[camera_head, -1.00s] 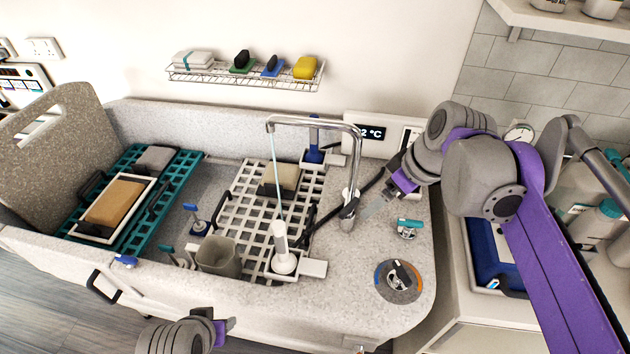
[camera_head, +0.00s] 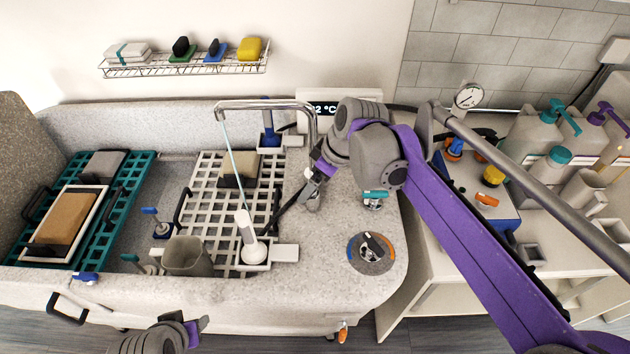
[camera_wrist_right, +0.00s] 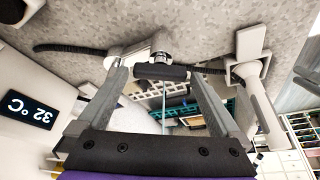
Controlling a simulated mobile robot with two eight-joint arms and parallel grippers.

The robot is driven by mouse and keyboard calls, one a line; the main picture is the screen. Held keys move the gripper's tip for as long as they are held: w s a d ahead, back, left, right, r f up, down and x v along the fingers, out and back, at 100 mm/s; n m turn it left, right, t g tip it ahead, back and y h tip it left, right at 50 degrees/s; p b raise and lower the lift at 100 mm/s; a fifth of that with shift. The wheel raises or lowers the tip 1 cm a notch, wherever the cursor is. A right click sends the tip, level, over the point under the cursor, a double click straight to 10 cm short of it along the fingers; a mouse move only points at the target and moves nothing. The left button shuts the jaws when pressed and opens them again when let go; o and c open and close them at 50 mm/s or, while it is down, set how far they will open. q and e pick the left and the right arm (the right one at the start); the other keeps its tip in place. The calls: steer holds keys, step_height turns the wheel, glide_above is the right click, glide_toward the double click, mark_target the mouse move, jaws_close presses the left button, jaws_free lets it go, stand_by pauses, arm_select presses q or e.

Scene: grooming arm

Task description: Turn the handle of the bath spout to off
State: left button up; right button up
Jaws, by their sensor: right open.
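The chrome bath spout (camera_head: 268,104) arches over the tub, and a thin stream of water runs down from its left end. Its base stands on the right ledge of the tub, largely behind my right gripper (camera_head: 314,186). In the right wrist view, the black handle (camera_wrist_right: 160,72) sits on a chrome fitting (camera_wrist_right: 161,57). My right gripper (camera_wrist_right: 158,78) is open, with its fingertips on either side of the handle; whether they touch it I cannot tell. My left gripper (camera_head: 199,328) is low in the head view, away from the spout; its jaw opening is unclear.
A round dial (camera_head: 371,253) and a teal-topped fitting (camera_head: 374,199) are on the ledge close to my right gripper. A display (camera_head: 325,107) stands behind the spout. White grating (camera_head: 212,190), a grey cup (camera_head: 187,256) and a white upright sprayer (camera_head: 248,235) are left of it.

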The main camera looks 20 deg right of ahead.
steer(key=shift+f, duration=0.1)
steer(key=c, duration=1.1)
steer(key=shift+c, duration=0.2)
steer(key=shift+m, duration=0.3)
steer(key=m+h, duration=0.1)
steer(key=m, duration=0.1)
steer(key=m+t+h, duration=0.1)
steer(key=m, duration=0.2)
steer(key=shift+a+p, duration=0.2)
steer(key=shift+p, duration=0.2)
steer(key=m+h, duration=0.1)
steer(key=m, duration=0.2)
steer(key=m+h, duration=0.1)
steer(key=m, duration=0.2)
steer(key=shift+a+p, duration=0.15)
steer(key=shift+p, duration=0.2)
steer(key=shift+m, duration=0.3)
